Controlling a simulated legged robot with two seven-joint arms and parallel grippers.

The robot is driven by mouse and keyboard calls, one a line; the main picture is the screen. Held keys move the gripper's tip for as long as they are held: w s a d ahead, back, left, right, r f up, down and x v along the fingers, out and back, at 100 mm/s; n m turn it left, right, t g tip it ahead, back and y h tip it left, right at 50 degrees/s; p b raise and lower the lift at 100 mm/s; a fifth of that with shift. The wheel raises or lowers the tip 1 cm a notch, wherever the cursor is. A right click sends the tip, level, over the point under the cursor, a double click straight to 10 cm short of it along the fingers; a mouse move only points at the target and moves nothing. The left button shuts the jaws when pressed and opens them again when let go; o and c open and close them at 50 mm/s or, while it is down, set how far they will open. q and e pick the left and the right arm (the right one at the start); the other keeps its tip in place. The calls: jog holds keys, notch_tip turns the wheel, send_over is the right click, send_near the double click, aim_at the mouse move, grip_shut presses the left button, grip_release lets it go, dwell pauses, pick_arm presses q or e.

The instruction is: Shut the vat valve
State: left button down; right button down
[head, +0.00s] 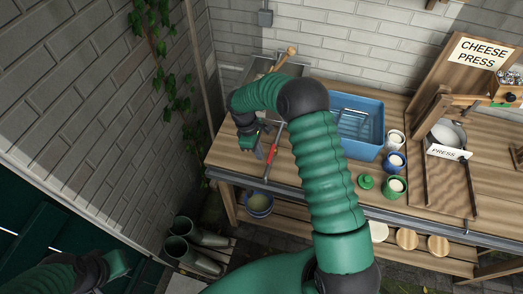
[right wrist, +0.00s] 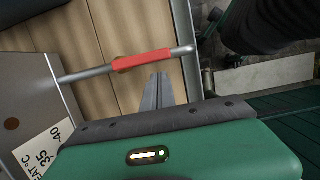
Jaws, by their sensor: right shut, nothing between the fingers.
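The valve's lever is a metal rod with a red sleeve (head: 271,153), sticking out over the wooden bench in front of the metal vat (head: 232,73). In the right wrist view the red sleeve (right wrist: 143,61) lies across the picture, with the rod running from the vat wall (right wrist: 25,105) at left. My right gripper (head: 260,153) is shut and empty beside the lever; its fingertips (right wrist: 159,78) show just below the sleeve, and I cannot tell whether they touch it. The valve body is hidden. My left gripper (head: 119,266) is at the lower left, its fingers unclear.
A blue basin (head: 362,148) stands right of my right arm. Pots, a green one (head: 395,188) among them, and a cheese press (head: 446,140) are farther right. A bucket (head: 259,203) sits on the lower shelf. Boots (head: 195,235) stand on the floor. The bench front edge is near the lever.

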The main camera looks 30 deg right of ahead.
jog(key=shift+s+d, duration=0.4)
jog(key=shift+s, duration=0.15)
jog(key=shift+w+a, duration=0.1)
